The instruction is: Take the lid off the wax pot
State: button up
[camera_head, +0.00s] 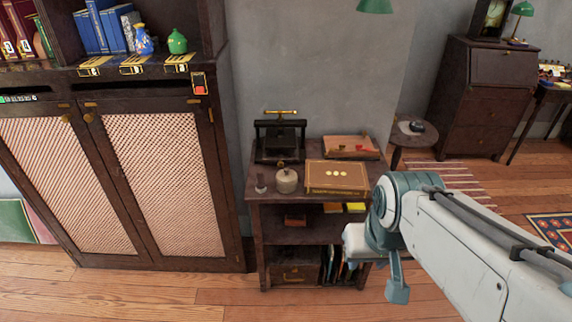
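A small, rounded, beige-grey pot (287,181) stands on top of the small dark shelf unit (258,189), near its front edge. It appears to be the wax pot. A small knob shows at its top, so the lid seems to be on it, but the seam is too small to make out. My arm (480,235) comes in from the lower right and bends in front of the unit's right side, apart from the pot. A teal part hangs below the bend. I cannot make out the gripper's fingers or anything held.
A small grey item (260,184) stands left of the pot. A tan box (337,177) lies close on its right. A black press (280,138) and a wooden tray (350,146) are behind. A tall cabinet (160,170) stands left. Open floor (190,295) lies in front.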

aim_at(285, 175)
jog(key=u, duration=0.55)
jog(key=k, duration=0.65)
jog(key=u, duration=0.85)
jog(key=i, duration=1.2)
jog(key=z, duration=0.55)
jog(key=i, duration=0.85)
jog(key=z, duration=1.25)
jog(key=i, duration=0.3)
jog(key=z, duration=0.2)
